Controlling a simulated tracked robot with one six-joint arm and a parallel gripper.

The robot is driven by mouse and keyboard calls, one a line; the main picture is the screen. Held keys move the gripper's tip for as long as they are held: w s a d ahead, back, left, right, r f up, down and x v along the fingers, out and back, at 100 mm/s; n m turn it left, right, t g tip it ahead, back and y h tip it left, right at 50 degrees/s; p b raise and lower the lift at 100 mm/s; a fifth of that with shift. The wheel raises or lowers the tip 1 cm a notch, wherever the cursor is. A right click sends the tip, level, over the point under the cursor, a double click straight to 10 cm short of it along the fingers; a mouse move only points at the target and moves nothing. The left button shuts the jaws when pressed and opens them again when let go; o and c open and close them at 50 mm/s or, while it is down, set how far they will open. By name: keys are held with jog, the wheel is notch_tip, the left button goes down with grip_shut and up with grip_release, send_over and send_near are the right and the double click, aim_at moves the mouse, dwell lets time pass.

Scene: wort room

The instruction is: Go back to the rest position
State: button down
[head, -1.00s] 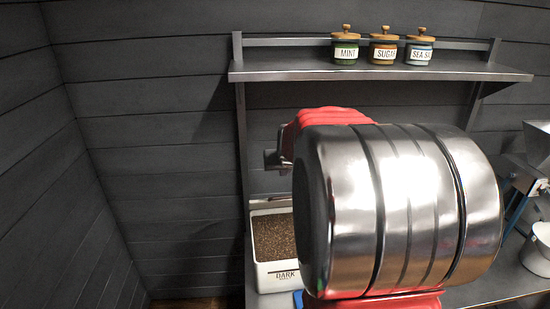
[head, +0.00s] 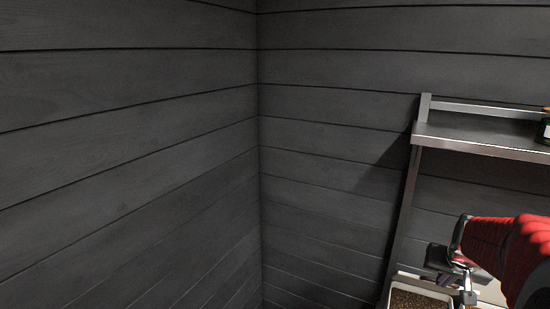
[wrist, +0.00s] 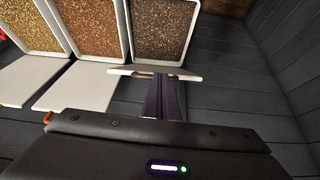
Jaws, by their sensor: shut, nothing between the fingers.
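My gripper (wrist: 162,98) shows in the wrist view as dark fingers closed together with nothing between them. It points toward the front of a white bin of dark grain (wrist: 160,35); I cannot tell whether it touches the bin. In the head view my arm comes in at the lower right, with its red section and grey end beside a grain bin (head: 418,298). The fingertips are hard to make out there.
Two more bins hold golden grain (wrist: 30,22) and brown grain (wrist: 97,30). A metal shelf (head: 480,143) is on the right, with part of a jar (head: 545,130) at the picture's edge. Dark plank walls (head: 130,150) meet in a corner. The left of the head view is clear.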

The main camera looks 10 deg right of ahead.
jog(key=s+a+r+n+y, duration=0.1)
jog(key=s+a, duration=0.4)
jog(key=a, duration=0.5)
jog(key=s+a+r+n+y, duration=0.1)
jog(key=s+a+r+n, duration=0.1)
jog(key=s+a, duration=0.4)
jog(key=s+a+r+n+y, duration=0.1)
jog(key=s+a+n, duration=0.3)
jog(key=a, duration=1.2)
jog(key=shift+s+r, duration=0.25)
jog(key=shift+s, duration=0.6)
